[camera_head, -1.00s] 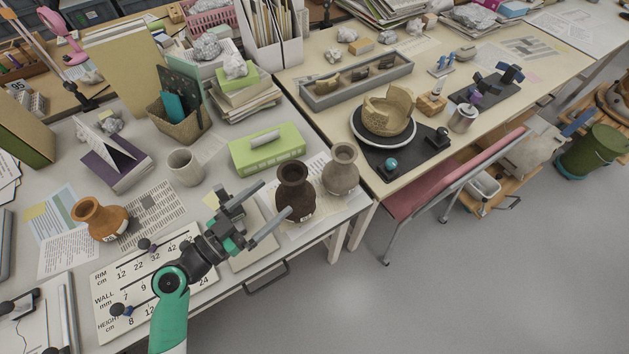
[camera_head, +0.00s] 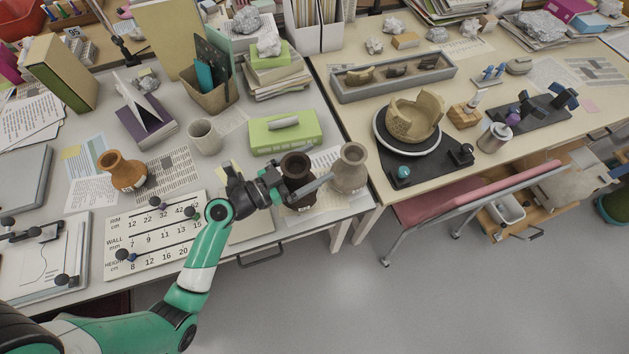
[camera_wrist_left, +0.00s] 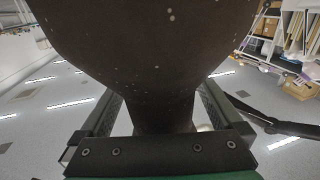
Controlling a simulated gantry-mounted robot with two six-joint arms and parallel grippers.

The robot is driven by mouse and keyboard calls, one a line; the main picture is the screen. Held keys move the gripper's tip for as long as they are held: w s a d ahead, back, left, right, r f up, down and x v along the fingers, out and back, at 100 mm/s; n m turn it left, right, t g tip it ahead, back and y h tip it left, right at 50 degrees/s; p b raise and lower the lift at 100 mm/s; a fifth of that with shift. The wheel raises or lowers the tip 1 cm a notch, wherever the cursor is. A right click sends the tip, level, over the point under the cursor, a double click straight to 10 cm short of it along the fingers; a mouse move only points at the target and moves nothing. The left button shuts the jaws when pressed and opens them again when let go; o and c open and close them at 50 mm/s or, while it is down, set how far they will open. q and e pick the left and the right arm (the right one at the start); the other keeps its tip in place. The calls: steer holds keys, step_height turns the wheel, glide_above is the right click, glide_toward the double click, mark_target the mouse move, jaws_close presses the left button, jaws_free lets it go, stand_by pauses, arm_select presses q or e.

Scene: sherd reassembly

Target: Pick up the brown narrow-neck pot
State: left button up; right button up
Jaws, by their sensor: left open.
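The dark brown narrow-neck pot (camera_head: 297,167) stands upright near the front edge of the left table, with a pale label low on its side. My left gripper (camera_head: 302,186) is open at this pot, one finger passing across its front. In the left wrist view the pot (camera_wrist_left: 150,45) fills the upper middle, and its narrower part lies between the two open fingers (camera_wrist_left: 165,118). I cannot tell whether the fingers touch it. The gripper hides part of the pot in the head view. My right gripper is not in view.
A grey-beige pot (camera_head: 350,168) stands close on the right of the dark pot. An orange-brown pot (camera_head: 121,170) stands farther left. A green box (camera_head: 285,131) lies just behind, and a beige mug (camera_head: 205,136) stands behind left. The table's front edge is close.

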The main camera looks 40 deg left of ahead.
arm_select(q)
steer(key=shift+s+a+f, duration=0.1)
steer(key=shift+s+a, duration=0.05)
steer(key=shift+s, duration=0.3)
steer(key=shift+c, duration=0.2)
steer(key=shift+s, duration=0.1)
steer(key=shift+c, duration=1.2)
steer(key=shift+w, duration=0.2)
steer(key=c, duration=0.5)
jaws_close()
steer(key=shift+s, duration=0.1)
